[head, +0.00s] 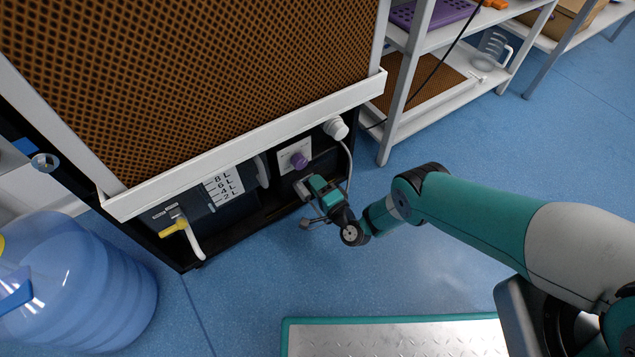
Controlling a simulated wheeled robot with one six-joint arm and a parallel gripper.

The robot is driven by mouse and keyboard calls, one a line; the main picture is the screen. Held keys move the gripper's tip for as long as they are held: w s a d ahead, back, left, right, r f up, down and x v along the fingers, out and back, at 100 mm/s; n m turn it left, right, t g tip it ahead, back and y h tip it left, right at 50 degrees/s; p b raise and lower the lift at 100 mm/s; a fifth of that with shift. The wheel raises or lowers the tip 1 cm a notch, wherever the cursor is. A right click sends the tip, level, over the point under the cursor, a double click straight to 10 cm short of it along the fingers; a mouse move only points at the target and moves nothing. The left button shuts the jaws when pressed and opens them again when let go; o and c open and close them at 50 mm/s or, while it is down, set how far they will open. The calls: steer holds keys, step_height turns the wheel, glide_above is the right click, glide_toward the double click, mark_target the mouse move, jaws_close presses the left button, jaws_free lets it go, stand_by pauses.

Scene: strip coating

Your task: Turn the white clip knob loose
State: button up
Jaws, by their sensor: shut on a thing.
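My gripper (306,190) is at the lower front of the black cabinet, below the purple knob. It is shut on a small pale part, which I take to be the white clip knob (302,188). The jaws hide most of this part, so its turn and seating cannot be seen. A larger white round fitting (336,128) with a pale hose sits higher on the right of the cabinet, apart from the gripper.
A purple knob (299,161) on a white plate is just above my gripper. A level scale (222,186) and yellow-handled tap (174,227) are to the left. A blue water bottle (85,285) stands at lower left. A metal platform (400,339) lies in front; blue floor is clear at right.

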steer(key=shift+n, duration=0.8)
steer(key=shift+p, duration=0.3)
steer(key=o, duration=0.9)
steer(key=shift+s+d, duration=0.1)
